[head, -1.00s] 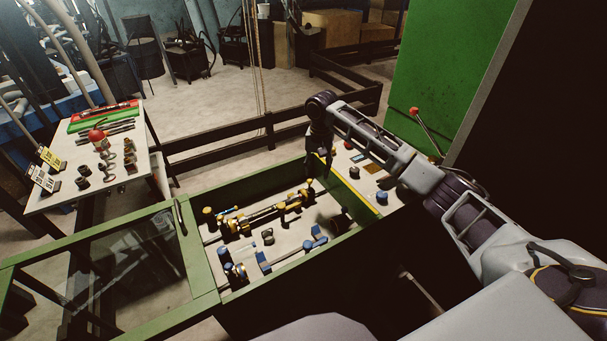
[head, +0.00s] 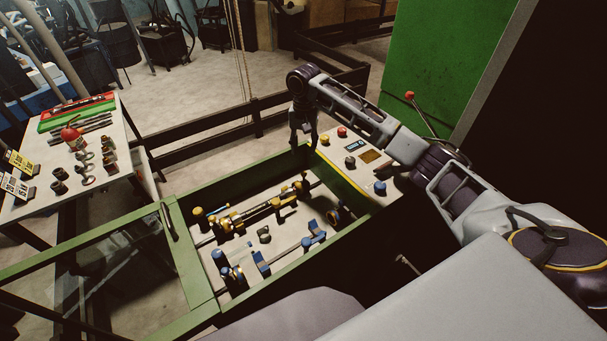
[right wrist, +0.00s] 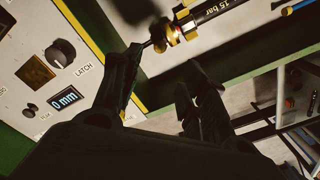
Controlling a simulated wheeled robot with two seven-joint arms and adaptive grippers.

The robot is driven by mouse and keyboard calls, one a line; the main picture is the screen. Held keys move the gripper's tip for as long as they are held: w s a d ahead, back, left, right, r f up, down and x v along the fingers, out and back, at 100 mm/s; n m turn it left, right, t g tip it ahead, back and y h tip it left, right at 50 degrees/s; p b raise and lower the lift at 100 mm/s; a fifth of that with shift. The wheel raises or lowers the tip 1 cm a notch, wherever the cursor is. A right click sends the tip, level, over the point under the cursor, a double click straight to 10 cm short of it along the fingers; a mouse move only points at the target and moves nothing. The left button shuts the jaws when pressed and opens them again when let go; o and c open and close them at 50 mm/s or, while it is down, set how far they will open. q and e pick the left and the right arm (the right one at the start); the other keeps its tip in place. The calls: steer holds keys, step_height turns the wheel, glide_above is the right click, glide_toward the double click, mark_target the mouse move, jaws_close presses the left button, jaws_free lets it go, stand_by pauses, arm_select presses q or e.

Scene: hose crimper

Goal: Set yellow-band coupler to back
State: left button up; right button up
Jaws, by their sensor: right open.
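A dark rod with yellow bands (head: 262,211) lies along the back of the green machine's bed (head: 215,310). Its yellow-banded right end (head: 301,187) is near the bed's back right corner. In the right wrist view, a yellow-banded fitting (right wrist: 170,33) sits at the end of a black tube (right wrist: 215,10) marked "15 bar". I cannot tell which banded part is the named coupler, or its exact setting. My right gripper (head: 303,143) hangs above the back right corner, fingers down, open and apart from the rod. Its fingers also show in the wrist view (right wrist: 160,85). My left gripper is out of view.
Blue fittings (head: 262,262) sit at the bed's front. A panel (head: 362,160) with a knob and buttons lies right of the bed. A side table (head: 110,185) with loose parts stands left. A green cabinet (head: 430,60) with a red-tipped lever (head: 409,96) is behind.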

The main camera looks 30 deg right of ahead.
mark_target(304, 172)
steer(key=shift+f+p, duration=0.4)
steer(key=shift+f, duration=6.55)
jaws_close()
